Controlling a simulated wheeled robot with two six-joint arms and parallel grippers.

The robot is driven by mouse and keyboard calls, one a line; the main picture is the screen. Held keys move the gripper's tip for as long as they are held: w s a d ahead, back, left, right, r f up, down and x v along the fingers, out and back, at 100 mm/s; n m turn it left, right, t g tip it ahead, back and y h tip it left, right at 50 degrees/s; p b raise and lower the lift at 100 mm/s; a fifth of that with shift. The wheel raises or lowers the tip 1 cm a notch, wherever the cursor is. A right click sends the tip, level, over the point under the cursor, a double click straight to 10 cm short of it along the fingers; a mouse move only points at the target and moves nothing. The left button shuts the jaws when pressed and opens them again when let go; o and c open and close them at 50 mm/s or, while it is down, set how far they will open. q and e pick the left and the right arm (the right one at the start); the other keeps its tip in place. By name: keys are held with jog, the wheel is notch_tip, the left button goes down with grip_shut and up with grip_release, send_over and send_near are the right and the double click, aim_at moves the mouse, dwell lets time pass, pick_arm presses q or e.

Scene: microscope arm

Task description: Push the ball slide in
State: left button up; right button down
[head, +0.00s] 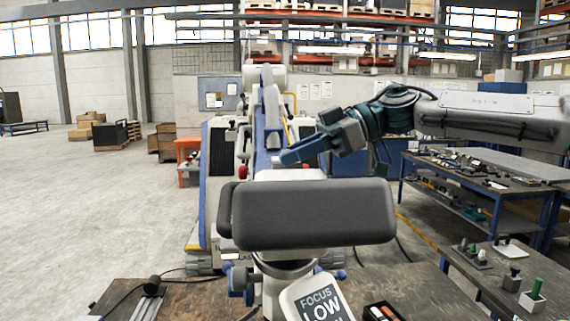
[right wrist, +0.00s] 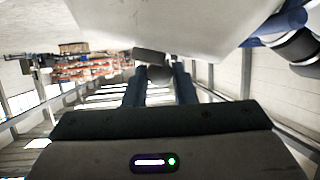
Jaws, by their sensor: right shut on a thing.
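The microscope has a dark grey padded head (head: 310,215) in front, with a white body and a tall white and blue arm (head: 270,110) behind it. My right gripper (head: 288,158) reaches in from the right, just behind and above the dark head, beside the white arm. In the right wrist view its two blue fingers (right wrist: 159,76) are closed around a dark round knob (right wrist: 157,74), which may be the ball slide. The head view does not show this knob clearly. A large white surface (right wrist: 165,25) lies close above the fingers. My left gripper is out of view.
A worktop (head: 210,295) is in front, with a label plate reading FOCUS LOW (head: 318,302) on the microscope. A blue-framed bench (head: 470,170) with small parts stands at right. A smaller table (head: 515,270) is at lower right. The floor at left is open.

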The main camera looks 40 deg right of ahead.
jog(key=shift+r, duration=0.1)
jog(key=c, duration=1.5)
grip_release()
jog(key=shift+s+d+b, duration=0.2)
jog(key=shift+d+b, duration=0.25)
jog(key=shift+b, duration=0.05)
jog(key=b+v, duration=0.2)
jog(key=v, duration=0.3)
jog(key=b+v, duration=0.2)
jog(key=v, duration=0.2)
jog(key=shift+s+d+r, duration=0.2)
jog(key=shift+r, duration=0.2)
